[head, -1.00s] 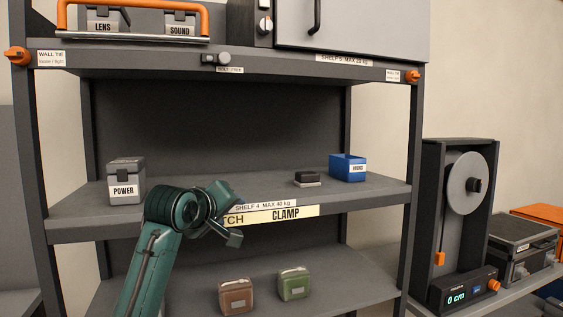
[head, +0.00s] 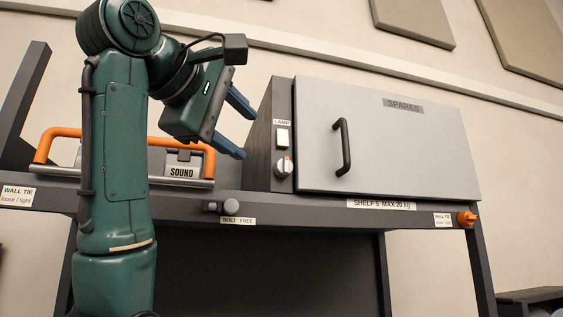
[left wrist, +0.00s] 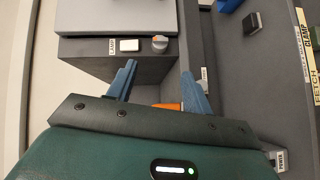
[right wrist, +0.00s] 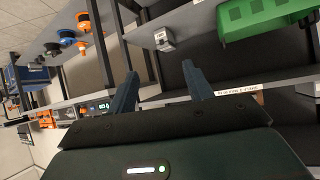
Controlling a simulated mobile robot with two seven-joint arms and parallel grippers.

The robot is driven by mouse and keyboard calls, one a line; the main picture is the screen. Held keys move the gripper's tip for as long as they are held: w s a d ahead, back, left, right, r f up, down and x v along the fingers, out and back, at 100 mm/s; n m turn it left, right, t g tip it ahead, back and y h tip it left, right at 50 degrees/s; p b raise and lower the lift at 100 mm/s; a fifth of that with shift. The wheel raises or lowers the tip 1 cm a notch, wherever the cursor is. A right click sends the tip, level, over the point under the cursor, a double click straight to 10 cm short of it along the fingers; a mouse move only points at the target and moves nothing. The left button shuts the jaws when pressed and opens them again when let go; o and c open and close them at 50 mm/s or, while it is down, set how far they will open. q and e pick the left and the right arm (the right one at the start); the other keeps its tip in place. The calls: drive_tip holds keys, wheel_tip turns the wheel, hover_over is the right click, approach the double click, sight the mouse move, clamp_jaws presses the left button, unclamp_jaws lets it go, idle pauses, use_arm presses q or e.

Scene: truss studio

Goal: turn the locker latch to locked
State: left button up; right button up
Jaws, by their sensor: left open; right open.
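The locker (head: 385,135) is a grey box marked SPARES with a black handle (head: 343,147), and its door looks shut. On its dark side panel, below the LAMP switch (head: 283,137), is a round pale latch knob (head: 285,166); it also shows in the left wrist view (left wrist: 160,43). My left gripper (head: 241,128) is open and empty, left of the side panel and apart from the knob. In the left wrist view its fingers (left wrist: 158,85) point toward the panel. My right gripper (right wrist: 160,88) is open and empty, seen only in the right wrist view.
The locker stands on the top shelf (head: 300,204). An orange-handled carrier (head: 60,133) with a SOUND box (head: 184,164) is behind my left arm. A bolt knob (head: 231,206) sticks out of the shelf front. A green bin (right wrist: 255,18) shows in the right wrist view.

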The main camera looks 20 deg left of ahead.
sight(283, 164)
use_arm(q)
drive_tip(key=p+x, duration=0.3)
drive_tip(key=x, duration=0.8)
drive_tip(key=shift+a+r+p, duration=0.1)
drive_tip(key=shift+p, duration=0.25)
drive_tip(key=shift+w, duration=0.5)
use_arm(e)
drive_tip(key=shift+s+d+r+g+h, duration=0.3)
drive_tip(key=shift+s+d+g, duration=0.15)
drive_tip(key=shift+d, duration=0.2)
use_arm(q)
drive_tip(key=c, duration=0.9)
drive_tip(key=shift+d+m+g+y, duration=0.2)
drive_tip(key=shift+m+g+y, duration=0.2)
drive_tip(key=shift+m+g, duration=0.5)
drive_tip(key=shift+c, duration=0.2)
drive_tip(key=o, duration=0.9)
drive_tip(key=shift+o, duration=0.2)
drive_tip(key=shift+r, duration=0.1)
